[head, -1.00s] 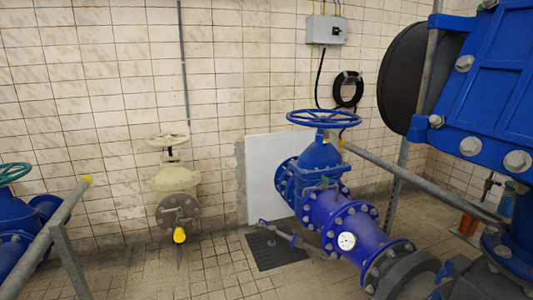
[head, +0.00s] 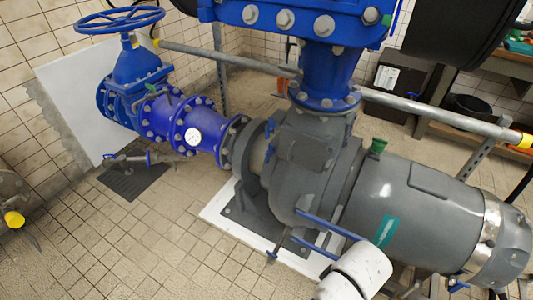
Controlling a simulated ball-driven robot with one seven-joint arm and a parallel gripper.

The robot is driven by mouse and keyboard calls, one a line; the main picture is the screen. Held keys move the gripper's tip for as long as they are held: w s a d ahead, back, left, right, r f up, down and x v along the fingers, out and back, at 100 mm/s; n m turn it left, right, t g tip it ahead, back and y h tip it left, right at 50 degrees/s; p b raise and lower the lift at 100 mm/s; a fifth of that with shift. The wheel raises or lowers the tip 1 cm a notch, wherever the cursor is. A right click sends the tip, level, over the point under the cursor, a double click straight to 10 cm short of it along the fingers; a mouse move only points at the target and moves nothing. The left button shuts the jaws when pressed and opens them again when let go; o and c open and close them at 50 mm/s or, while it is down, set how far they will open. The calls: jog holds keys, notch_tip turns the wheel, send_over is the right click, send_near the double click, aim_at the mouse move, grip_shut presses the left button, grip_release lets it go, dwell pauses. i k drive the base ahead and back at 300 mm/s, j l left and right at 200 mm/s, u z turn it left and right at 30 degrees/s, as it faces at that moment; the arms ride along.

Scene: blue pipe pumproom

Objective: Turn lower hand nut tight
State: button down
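I cannot pick out the lower hand nut for certain in the head view. A large grey pump (head: 310,165) fills the middle, joined on its left to a blue pipe (head: 190,120) with a round white gauge (head: 193,136). A small fitting with a thin stem (head: 272,254) shows low at the pump's front, too small to identify. A white rounded part, probably my arm, rises at the bottom edge in front of the pump and hides some of its lower side.
A blue handwheel (head: 118,20) tops the valve at upper left. A grey rail (head: 440,108) with a yellow end crosses behind the pump. A dark floor grate (head: 135,178) lies at left. The tiled floor (head: 150,245) is clear at lower left.

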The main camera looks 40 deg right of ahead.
aim_at(271, 150)
jog(key=i+l, duration=0.2)
jog(key=i, duration=0.2)
jog(key=i+l, duration=0.25)
jog(key=i, duration=0.15)
